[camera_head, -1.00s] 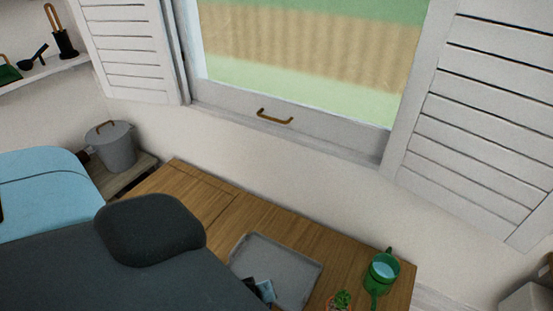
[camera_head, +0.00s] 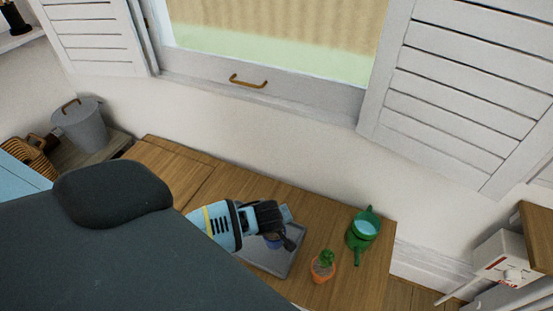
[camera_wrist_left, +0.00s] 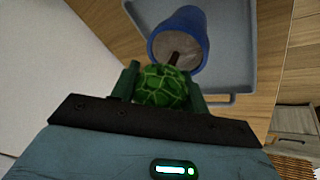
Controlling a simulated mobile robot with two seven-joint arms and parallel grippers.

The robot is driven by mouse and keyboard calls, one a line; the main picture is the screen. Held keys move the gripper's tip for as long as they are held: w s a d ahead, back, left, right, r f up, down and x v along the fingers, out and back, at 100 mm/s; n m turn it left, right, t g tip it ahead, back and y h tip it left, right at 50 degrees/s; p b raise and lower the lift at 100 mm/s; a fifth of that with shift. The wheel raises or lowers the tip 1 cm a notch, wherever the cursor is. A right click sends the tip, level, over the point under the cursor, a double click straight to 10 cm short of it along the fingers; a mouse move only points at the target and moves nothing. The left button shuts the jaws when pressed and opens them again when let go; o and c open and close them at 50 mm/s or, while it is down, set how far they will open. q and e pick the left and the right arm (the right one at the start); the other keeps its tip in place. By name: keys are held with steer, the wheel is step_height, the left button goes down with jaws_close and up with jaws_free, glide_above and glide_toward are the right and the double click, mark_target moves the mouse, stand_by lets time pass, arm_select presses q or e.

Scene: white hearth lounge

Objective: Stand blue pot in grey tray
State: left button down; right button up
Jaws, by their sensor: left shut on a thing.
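The blue pot (camera_head: 273,241) is partly hidden below my left gripper (camera_head: 268,217) in the head view. In the left wrist view the blue pot (camera_wrist_left: 186,20) shows its dark soil and a brown stem with a round green plant (camera_wrist_left: 162,86). My left gripper (camera_wrist_left: 165,85) is shut on this plant, one finger on each side. The grey tray (camera_head: 276,262) lies on the wooden bench, and the pot is over it. The tray (camera_wrist_left: 237,55) is also behind the pot in the left wrist view. I cannot tell whether the pot's base touches the tray. My right gripper is not in view.
An orange pot with a small cactus (camera_head: 323,268) stands just right of the tray. A green watering can (camera_head: 362,232) stands farther right on the wooden bench (camera_head: 220,184). The window wall is behind the bench.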

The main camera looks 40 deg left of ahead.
mark_target(273, 241)
arm_select(q)
steer(key=shift+w, duration=0.55)
steer(key=shift+f+b, duration=0.4)
steer(key=shift+f, duration=1.3)
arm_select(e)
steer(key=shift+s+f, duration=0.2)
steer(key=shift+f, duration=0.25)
arm_select(q)
steer(key=shift+f, duration=0.1)
steer(key=c, duration=0.7)
jaws_free()
steer(key=shift+f, duration=0.1)
steer(key=shift+s+r, duration=0.1)
steer(key=shift+r, duration=0.25)
steer(key=p+v, duration=0.3)
steer(key=v, duration=0.8)
steer(key=shift+s+r, duration=0.2)
steer(key=shift+r, duration=0.05)
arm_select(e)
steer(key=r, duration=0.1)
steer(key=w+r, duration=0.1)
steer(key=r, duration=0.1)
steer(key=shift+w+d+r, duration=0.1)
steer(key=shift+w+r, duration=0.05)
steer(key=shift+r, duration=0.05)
